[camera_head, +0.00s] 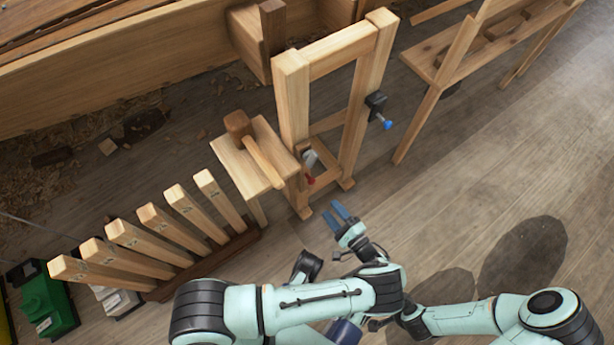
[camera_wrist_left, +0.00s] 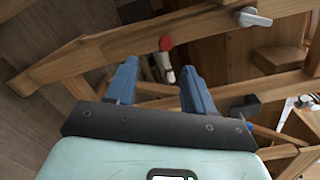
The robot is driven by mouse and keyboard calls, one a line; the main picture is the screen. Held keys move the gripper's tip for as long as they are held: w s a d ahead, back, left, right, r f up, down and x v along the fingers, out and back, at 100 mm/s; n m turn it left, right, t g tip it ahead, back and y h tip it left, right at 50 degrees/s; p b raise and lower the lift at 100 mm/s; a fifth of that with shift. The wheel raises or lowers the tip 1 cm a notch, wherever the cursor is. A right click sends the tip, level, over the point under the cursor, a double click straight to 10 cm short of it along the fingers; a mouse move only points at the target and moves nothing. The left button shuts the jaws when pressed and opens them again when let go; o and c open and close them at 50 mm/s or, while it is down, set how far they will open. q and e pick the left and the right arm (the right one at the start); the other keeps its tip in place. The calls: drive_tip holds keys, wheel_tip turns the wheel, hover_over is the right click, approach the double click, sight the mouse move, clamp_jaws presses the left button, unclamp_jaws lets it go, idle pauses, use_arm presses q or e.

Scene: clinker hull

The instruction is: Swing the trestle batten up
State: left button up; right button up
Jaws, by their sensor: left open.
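The wooden trestle (camera_head: 293,98) stands upright at the centre of the head view, with two posts, crosspieces and feet on the floor. I cannot tell for sure which of its bars is the batten. A dark clamp with a blue knob (camera_head: 386,124) sits on its right post. A red-tipped piece (camera_head: 310,180) shows low inside the frame. My left gripper (camera_head: 340,211) is open and empty, in front of the trestle's foot and apart from it. In the left wrist view its blue fingers (camera_wrist_left: 160,78) are spread below a long wooden bar (camera_wrist_left: 120,45). My right gripper cannot be made out.
A stool (camera_head: 240,172) with a wooden mallet (camera_head: 238,124) stands left of the trestle. A rack of upright wooden pieces (camera_head: 160,240) is at lower left. A wooden bench (camera_head: 425,62) is at upper right, and the plank hull (camera_head: 120,80) runs behind. The right floor is clear.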

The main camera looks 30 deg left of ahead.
sight(313, 183)
use_arm(q)
drive_tip(key=shift+t, duration=0.3)
drive_tip(key=x, duration=1.3)
drive_tip(key=shift+w+d+r, duration=0.15)
drive_tip(key=shift+w+r, duration=0.05)
drive_tip(key=shift+r, duration=0.05)
clamp_jaws()
